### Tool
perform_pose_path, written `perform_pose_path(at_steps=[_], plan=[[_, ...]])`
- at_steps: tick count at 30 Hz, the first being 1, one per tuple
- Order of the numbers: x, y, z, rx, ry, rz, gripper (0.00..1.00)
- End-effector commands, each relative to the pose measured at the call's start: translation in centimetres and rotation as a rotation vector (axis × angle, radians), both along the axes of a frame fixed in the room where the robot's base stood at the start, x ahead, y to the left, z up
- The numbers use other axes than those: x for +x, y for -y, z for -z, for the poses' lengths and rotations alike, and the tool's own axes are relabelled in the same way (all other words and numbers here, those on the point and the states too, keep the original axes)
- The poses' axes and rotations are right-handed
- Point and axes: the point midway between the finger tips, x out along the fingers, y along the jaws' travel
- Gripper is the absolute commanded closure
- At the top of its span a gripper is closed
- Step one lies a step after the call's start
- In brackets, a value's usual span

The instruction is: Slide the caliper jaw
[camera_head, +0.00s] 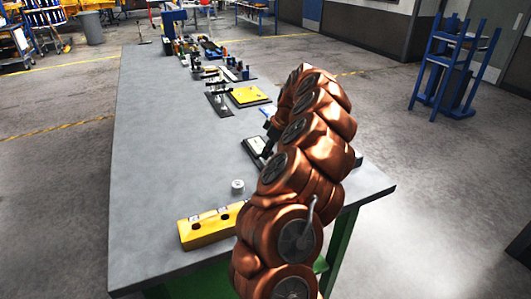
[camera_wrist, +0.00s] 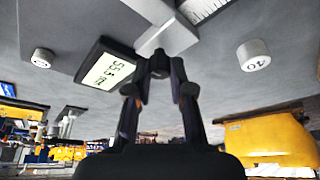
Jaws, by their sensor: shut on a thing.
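The caliper shows in the wrist view as a black-framed display (camera_wrist: 108,66) with digits that look like 55.5, a pale metal jaw piece (camera_wrist: 166,36) beside it and a graduated scale (camera_wrist: 203,8) at the top edge. My gripper (camera_wrist: 158,66) has its fingertips closed together at the lower end of the jaw piece, shut on it. In the head view part of the caliper (camera_head: 253,146) lies on the grey table, and my gripper (camera_head: 268,142) is over it. My copper-coloured arm hides the rest of the caliper there.
The table (camera_head: 150,160) is clear on its left side. A white cylinder (camera_head: 237,186) and a yellow block (camera_head: 207,228) stand nearer the front. The wrist view shows two white cylinders, left (camera_wrist: 43,58) and right (camera_wrist: 253,55). A yellow board (camera_head: 249,96) and several fixtures stand farther back.

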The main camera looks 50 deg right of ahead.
Motion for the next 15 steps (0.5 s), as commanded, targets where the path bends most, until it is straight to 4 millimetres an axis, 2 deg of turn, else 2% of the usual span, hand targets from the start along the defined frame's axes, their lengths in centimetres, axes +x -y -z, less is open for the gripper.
perform_pose_path(at_steps=[2,3,10,15], plan=[[-0.03,0.03,0.06,0.0,-0.001,0.0,1.0],[-0.03,0.03,0.05,0.0,0.0,0.0,0.77],[0.0,0.0,0.01,0.0,0.001,0.0,0.53],[0.03,-0.02,0.0,0.0,0.001,0.0,0.53]])
